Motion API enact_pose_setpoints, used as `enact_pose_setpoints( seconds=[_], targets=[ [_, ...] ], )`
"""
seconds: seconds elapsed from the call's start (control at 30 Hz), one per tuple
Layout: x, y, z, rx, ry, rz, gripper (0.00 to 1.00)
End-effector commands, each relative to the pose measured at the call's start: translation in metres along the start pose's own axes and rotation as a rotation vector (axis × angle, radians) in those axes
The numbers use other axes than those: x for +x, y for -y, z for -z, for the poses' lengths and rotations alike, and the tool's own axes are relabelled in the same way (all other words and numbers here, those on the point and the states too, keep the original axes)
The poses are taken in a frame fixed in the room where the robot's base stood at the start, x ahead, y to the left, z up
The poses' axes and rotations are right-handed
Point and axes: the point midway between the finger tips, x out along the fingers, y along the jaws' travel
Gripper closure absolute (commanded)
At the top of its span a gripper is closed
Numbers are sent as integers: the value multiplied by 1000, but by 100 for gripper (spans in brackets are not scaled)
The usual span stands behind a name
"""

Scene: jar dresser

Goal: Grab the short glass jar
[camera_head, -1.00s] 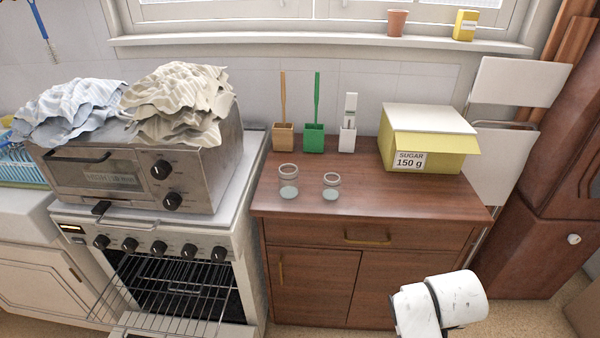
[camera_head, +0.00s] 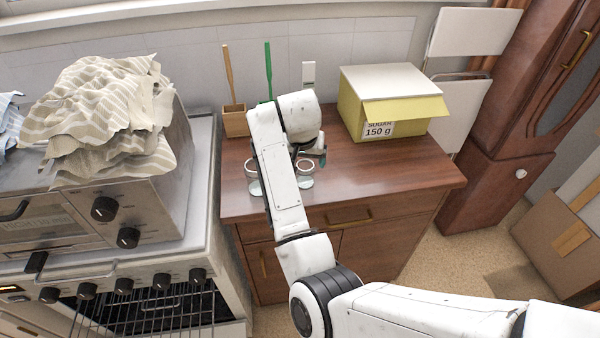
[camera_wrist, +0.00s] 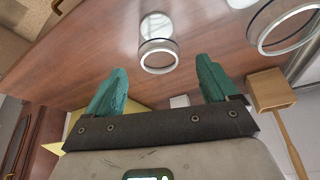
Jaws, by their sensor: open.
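The short glass jar (camera_head: 305,180) stands on the brown dresser top (camera_head: 400,172), to the right of a taller glass jar (camera_head: 253,178). My arm and gripper hide parts of both jars in the head view. In the wrist view the short jar (camera_wrist: 158,52) lies beyond the fingertips, roughly centred between them, and the taller jar (camera_wrist: 284,28) is at the upper right. My gripper (camera_wrist: 160,80) has two teal fingers, spread apart with nothing between them. In the head view my gripper (camera_head: 319,155) is small and partly hidden, above the dresser near the short jar.
A yellow sugar box (camera_head: 365,122) stands at the back right of the dresser. A wooden brush holder (camera_head: 235,122) stands at the back left. A toaster oven (camera_head: 130,212) with striped cloth (camera_head: 105,115) sits on the stove at left. The dresser's right front is clear.

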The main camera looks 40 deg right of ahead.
Motion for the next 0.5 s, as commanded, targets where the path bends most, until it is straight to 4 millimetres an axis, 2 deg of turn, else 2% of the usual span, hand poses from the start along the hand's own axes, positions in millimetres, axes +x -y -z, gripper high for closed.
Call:
enact_pose_setpoints(
  seconds=[0.1, 0.37, 0.5],
  targets=[
    [15, 0, 0, -1, 1, 0, 14],
    [34, 0, 0, -2, 2, 0, 14],
    [54, 0, 0, -1, 3, 0, 14]
  ],
)
